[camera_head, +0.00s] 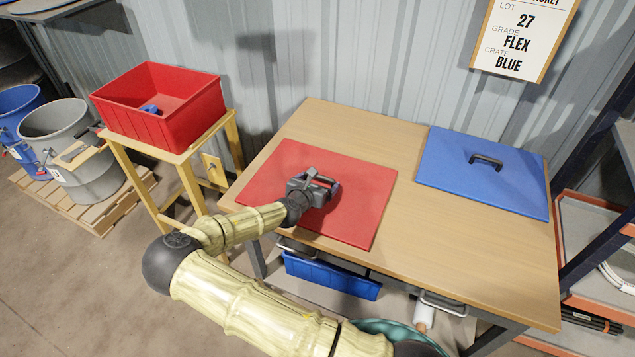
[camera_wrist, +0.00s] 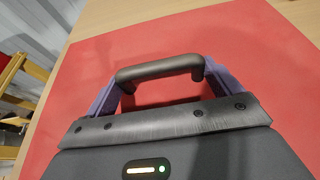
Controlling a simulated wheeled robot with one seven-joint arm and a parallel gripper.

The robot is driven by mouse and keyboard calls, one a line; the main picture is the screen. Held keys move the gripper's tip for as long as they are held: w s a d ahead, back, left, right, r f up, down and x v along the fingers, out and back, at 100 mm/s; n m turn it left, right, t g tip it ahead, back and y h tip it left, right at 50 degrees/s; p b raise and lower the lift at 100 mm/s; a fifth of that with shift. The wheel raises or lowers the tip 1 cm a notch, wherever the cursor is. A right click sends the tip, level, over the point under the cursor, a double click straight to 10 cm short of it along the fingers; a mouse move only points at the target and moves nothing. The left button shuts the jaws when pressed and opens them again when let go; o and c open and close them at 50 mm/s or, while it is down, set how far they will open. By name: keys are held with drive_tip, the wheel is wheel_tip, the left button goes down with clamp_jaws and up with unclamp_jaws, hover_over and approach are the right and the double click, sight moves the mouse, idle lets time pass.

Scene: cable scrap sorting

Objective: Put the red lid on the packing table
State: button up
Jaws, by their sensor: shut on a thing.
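The red lid (camera_head: 358,203) is a flat square panel lying on the left part of the wooden packing table (camera_head: 402,256), or just above it; I cannot tell if it touches. Its near edge is close to the table's front edge. My gripper (camera_head: 322,185) is over the middle of the lid, shut on its dark handle. In the wrist view the handle (camera_wrist: 160,70) spans between the two purple fingers of my gripper (camera_wrist: 158,80), and the red lid (camera_wrist: 230,55) spreads out beneath.
A blue lid (camera_head: 456,171) with a dark handle lies on the table's right side. An open red crate (camera_head: 195,118) with a small blue piece inside stands on a yellow stand at left. Grey (camera_head: 84,168) and blue barrels stand farther left. Bare tabletop shows between the lids.

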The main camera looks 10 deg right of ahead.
drive_tip(key=o, duration=1)
drive_tip(key=shift+r, duration=0.1)
drive_tip(key=b+v, duration=0.1)
drive_tip(key=v, duration=1.1)
drive_tip(key=shift+a, duration=0.15)
drive_tip(key=shift+d, duration=0.2)
drive_tip(key=shift+a, duration=0.15)
